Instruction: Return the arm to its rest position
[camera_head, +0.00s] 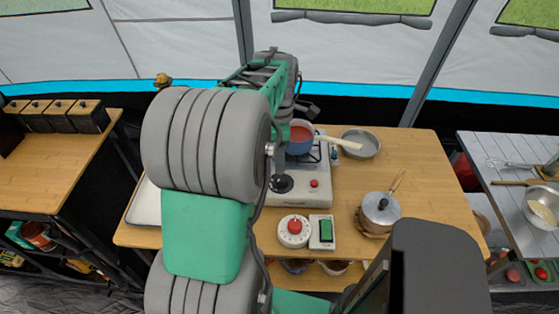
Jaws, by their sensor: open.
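My arm, green and grey, rises through the middle of the camera_head view and reaches over the wooden table (420,155). My gripper (308,107) is at the arm's far end, just above and behind a blue pot of red sauce (299,146). It is small and partly hidden by my arm links. It is open, and I see nothing held in it. The pot stands on a portable stove (314,192), and its pale handle points right.
A grey pan (361,142) lies right of the stove. A timer (294,230) and a green-faced device (322,232) sit at the table's front. A slatted table (510,210) with a bowl (543,207) is right; a wooden counter (45,165) is left.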

